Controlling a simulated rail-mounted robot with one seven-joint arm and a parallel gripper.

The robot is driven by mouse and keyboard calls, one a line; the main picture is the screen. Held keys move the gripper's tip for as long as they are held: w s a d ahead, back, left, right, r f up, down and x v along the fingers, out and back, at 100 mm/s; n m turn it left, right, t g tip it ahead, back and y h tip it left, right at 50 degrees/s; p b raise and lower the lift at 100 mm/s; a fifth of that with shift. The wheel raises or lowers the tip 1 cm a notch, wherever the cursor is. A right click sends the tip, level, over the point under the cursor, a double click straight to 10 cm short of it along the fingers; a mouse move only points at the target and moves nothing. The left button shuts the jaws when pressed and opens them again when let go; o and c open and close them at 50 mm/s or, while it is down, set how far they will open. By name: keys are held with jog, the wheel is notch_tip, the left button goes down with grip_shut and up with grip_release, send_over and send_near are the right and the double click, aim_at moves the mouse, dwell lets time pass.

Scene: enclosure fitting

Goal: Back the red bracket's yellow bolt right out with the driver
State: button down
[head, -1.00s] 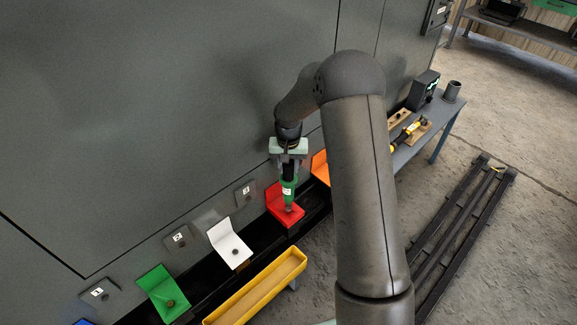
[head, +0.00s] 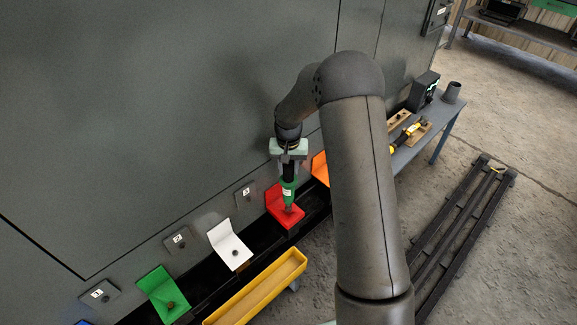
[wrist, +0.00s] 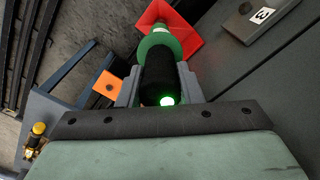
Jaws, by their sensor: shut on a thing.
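My gripper (head: 288,160) is shut on the green and black driver (head: 288,190), which points down with its tip at the base of the red bracket (head: 274,197). In the wrist view the driver (wrist: 155,45) sits between my fingers, with a green light lit on its black part. The red bracket (wrist: 189,45) shows beyond it. The yellow bolt cannot be made out; the driver covers that spot. I cannot tell whether the tip is seated on it.
A white bracket (head: 226,241) and a green bracket (head: 157,286) stand to the left along the black rail, an orange bracket (head: 319,166) to the right. A yellow trough (head: 258,290) lies in front. A bench (head: 440,121) with tools stands at right, beside the grey wall.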

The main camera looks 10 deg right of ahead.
jog(key=shift+s+r+p, duration=0.15)
jog(key=shift+r+p, duration=0.6)
jog(key=shift+r, duration=0.4)
jog(key=shift+r+p, duration=1.2)
jog(key=shift+r, duration=1.1)
jog(key=shift+f, duration=0.1)
